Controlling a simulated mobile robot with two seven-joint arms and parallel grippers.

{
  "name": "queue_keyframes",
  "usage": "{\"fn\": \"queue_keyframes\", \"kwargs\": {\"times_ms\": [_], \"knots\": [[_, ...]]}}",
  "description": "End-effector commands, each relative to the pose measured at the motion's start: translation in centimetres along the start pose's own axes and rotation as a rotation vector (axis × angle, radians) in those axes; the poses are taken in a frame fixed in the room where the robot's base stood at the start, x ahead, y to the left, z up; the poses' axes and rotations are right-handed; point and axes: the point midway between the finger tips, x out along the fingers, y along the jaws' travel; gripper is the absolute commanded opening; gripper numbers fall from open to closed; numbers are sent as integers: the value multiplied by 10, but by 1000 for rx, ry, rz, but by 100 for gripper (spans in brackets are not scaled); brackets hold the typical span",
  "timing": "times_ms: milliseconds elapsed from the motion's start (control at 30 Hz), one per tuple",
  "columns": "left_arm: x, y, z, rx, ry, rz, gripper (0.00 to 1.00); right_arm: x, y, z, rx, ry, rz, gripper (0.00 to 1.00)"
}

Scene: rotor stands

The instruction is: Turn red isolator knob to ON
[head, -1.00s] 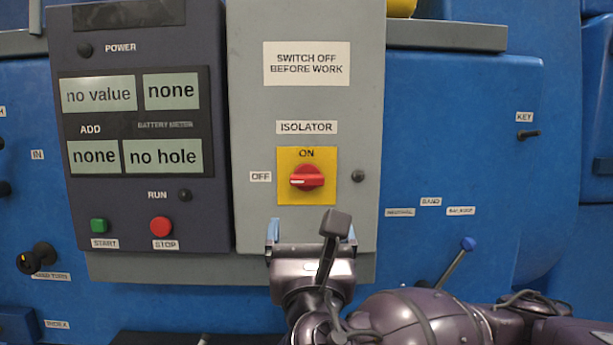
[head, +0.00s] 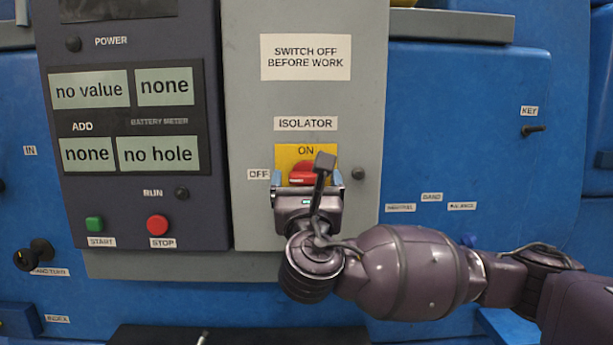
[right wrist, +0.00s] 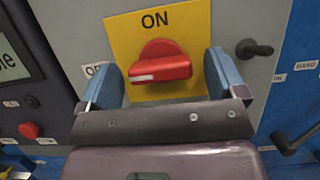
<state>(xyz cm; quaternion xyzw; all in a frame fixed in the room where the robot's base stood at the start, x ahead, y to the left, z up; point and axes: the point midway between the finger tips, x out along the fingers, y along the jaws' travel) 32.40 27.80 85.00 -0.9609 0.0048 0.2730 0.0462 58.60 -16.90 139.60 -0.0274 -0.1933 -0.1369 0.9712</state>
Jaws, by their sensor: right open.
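The red isolator knob (head: 302,174) sits on a yellow plate (head: 291,152) on the grey panel. It also shows in the right wrist view (right wrist: 160,66), its handle lying level and its white mark at the left end, on the OFF label's side. The ON label is above it. My right gripper (head: 307,181) is open, its blue fingers (right wrist: 171,80) to the left and right of the knob, with visible gaps. Whether the fingertips reach the knob's depth I cannot tell. My left gripper is not in view.
A dark panel with displays, a green START button (head: 94,224) and a red STOP button (head: 157,225) is on the left. A small black peg (right wrist: 254,49) sticks out right of the yellow plate. A KEY lever (head: 533,130) is farther right.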

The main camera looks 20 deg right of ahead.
Motion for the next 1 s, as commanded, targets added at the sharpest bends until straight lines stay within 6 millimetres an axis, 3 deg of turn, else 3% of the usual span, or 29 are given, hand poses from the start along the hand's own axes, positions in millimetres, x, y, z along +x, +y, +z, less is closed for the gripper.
{"fn": "queue_keyframes", "kwargs": {"times_ms": [400, 733, 1000], "knots": [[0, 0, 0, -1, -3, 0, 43, 7, 0, 0, 0, 1, 0, 89], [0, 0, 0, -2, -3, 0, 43, 6, 0, 0, 0, 0, 0, 40], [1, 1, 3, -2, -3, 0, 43, 6, 0, -1, 29, 1, -12, 40]]}}
